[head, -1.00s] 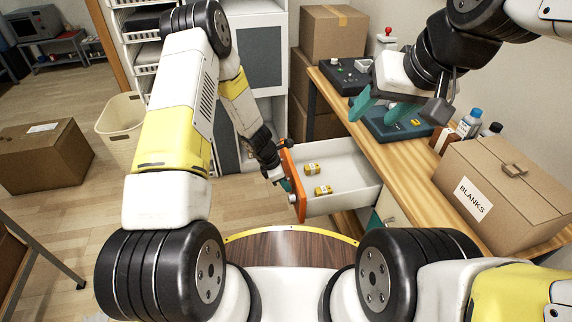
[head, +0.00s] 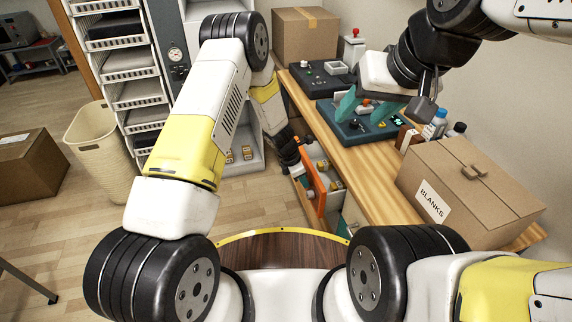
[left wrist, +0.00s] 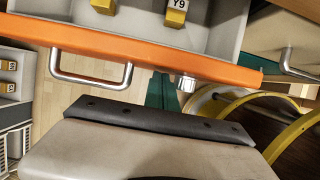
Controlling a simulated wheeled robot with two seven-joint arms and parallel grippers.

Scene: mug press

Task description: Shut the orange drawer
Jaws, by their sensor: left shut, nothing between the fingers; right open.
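The orange drawer front (head: 317,190) shows below the wooden table edge in the head view, partly hidden by my left arm. The drawer is partly open, with small yellow blocks (head: 337,185) inside. In the left wrist view the orange front (left wrist: 130,52) crosses the picture, with a metal handle (left wrist: 92,80) on it. My left gripper (head: 300,172) is shut and empty; its teal fingertips (left wrist: 162,90) are at the outer side of the front, right of the handle. Whether they touch it I cannot tell. My right gripper (head: 362,108) is open and empty above the table.
The wooden table (head: 370,170) carries a teal device (head: 365,122), a dark box with controls (head: 318,80), bottles (head: 440,122) and a carton marked BLANKS (head: 465,190). A cream basket (head: 100,150) stands left by white shelving (head: 135,95).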

